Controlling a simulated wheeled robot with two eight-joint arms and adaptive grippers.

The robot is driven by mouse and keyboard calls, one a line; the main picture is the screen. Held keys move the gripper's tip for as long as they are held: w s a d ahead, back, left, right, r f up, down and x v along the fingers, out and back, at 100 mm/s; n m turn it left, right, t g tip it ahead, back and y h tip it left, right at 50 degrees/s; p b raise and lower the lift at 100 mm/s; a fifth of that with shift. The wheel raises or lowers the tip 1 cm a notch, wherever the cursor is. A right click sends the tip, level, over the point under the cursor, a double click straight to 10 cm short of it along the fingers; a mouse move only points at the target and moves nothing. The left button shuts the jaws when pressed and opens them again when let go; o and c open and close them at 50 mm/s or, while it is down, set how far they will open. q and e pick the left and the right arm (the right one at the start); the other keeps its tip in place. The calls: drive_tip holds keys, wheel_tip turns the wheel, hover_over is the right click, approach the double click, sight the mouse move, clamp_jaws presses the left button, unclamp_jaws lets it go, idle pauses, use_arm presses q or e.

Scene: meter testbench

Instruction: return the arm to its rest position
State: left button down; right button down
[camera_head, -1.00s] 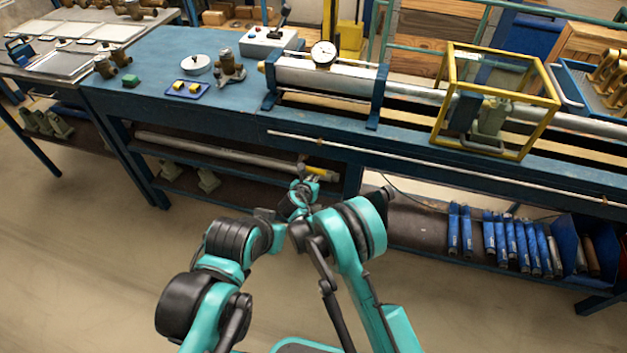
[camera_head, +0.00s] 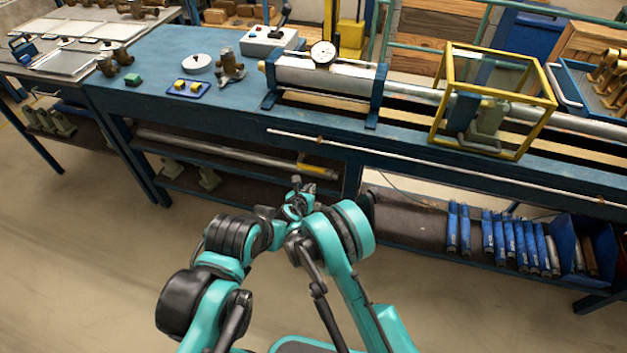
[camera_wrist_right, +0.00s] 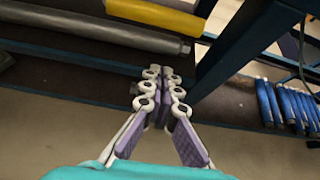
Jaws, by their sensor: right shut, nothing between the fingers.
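My right gripper (camera_head: 302,184) is in front of the bench's lower shelf in the head view, with its fingers pointing towards the bench. In the right wrist view its fingers (camera_wrist_right: 162,88) are together, shut and empty, over the dark lower shelf and the floor. My right arm (camera_head: 338,240) is bent in front of me. My left arm (camera_head: 232,240) is bent beside it, close to the right forearm. The left gripper is too small and covered to make out its fingers.
The blue bench (camera_head: 150,75) carries a cylinder with a dial gauge (camera_head: 323,53) and a yellow-framed guard (camera_head: 520,152). Below it lie a long pipe (camera_head: 225,147) with a yellow end and several blue tubes (camera_head: 500,238). A table leg (camera_wrist_right: 232,50) stands close right of the right gripper. The floor (camera_head: 90,260) is clear.

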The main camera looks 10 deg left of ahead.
drive_tip(key=p+v, duration=0.2)
drive_tip(key=v, duration=0.4)
drive_tip(key=s+d+r+m+g, duration=0.2)
drive_tip(key=d+r+m, duration=0.6)
drive_tip(key=d+r, duration=0.3)
drive_tip(key=s+d+r+m+g, duration=0.2)
drive_tip(key=d+r+m, duration=0.7)
drive_tip(key=d+r, duration=0.25)
drive_tip(key=s+d+r+m, duration=0.1)
drive_tip(key=s+d+m, duration=0.6)
drive_tip(key=s+m, duration=0.2)
drive_tip(key=s+d+r+m, duration=0.2)
drive_tip(key=s+d+m, duration=0.5)
drive_tip(key=s, duration=0.6)
drive_tip(key=m, duration=0.2)
drive_tip(key=shift+s+m+g+y, duration=0.3)
drive_tip(key=shift+m+g, duration=0.1)
drive_tip(key=shift+d, duration=0.15)
